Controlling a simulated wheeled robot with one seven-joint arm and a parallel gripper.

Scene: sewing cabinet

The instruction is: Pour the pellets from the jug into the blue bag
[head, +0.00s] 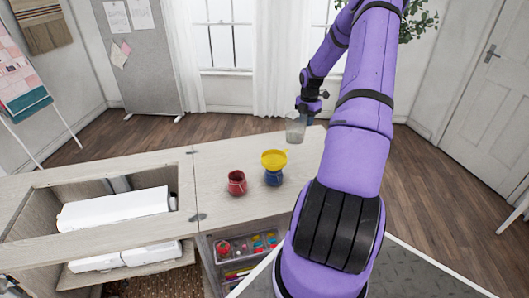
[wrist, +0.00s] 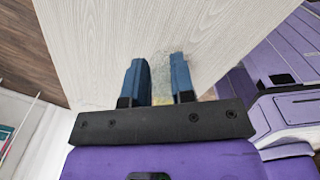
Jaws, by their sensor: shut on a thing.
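The clear jug (head: 296,130) is at the far right end of the cabinet top, at my gripper (head: 304,118). In the wrist view my gripper's blue fingers (wrist: 160,75) are on either side of the see-through jug (wrist: 160,62), shut on it. The jug looks about upright; I cannot tell whether it touches the cabinet top. The blue bag (head: 273,179) stands on the cabinet top, nearer to me and to the left of the jug. A yellow funnel (head: 274,158) sits over the bag's mouth and hides its opening. The pellets are hard to make out.
A red bag (head: 237,183) stands left of the blue bag on the pale wooden cabinet top (head: 215,160). A white sewing machine (head: 115,208) lies in the cabinet's open well at left. A drawer of coloured supplies (head: 247,247) is open below the front edge.

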